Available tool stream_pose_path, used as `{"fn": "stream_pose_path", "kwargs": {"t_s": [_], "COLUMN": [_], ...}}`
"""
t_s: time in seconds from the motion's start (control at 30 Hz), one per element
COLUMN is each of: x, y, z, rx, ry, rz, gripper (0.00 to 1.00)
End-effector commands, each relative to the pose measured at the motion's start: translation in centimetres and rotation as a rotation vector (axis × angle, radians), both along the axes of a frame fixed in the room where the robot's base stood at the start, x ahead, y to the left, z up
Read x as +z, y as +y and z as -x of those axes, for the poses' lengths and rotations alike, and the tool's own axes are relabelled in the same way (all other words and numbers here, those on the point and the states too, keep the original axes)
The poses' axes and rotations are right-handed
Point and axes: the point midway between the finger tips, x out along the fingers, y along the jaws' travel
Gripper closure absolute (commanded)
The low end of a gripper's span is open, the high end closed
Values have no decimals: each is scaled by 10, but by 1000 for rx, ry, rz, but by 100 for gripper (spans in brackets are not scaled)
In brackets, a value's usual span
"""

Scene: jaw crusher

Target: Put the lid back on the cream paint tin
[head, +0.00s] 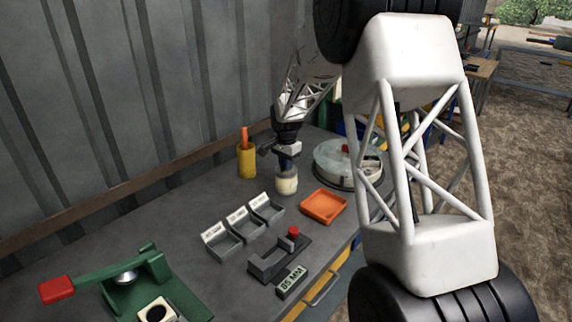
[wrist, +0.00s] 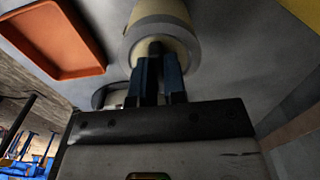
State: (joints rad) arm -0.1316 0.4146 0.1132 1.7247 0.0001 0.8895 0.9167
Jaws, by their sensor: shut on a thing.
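The cream paint tin (head: 286,185) stands upright on the grey bench, left of the orange tray. In the wrist view the tin's cream side (wrist: 160,12) shows beyond a pale grey round lid (wrist: 186,46). My gripper (head: 287,163) points down right above the tin. In the wrist view its blue fingers (wrist: 160,72) are close together, shut on the small knob in the middle of the lid. The lid lies at the tin's top, roughly in line with it. I cannot tell whether it is pressed fully down or slightly above the rim.
An orange tray (head: 323,206) lies right of the tin. A yellow cup (head: 246,161) stands behind left, and a round clear-covered container (head: 345,176) behind right. Grey bins (head: 222,243), a grey gauge block (head: 272,263) and a green press (head: 150,285) are nearer. Bare bench lies left of the tin.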

Motion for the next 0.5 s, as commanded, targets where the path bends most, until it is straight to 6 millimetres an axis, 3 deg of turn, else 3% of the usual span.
{"fn": "stream_pose_path", "kwargs": {"t_s": [0.37,0.4,0.5], "x": [0,0,0], "y": [0,0,0], "z": [0,0,0], "rx": [0,0,0], "ry": [0,0,0], "rz": [0,0,0], "gripper": [100,84,68]}}
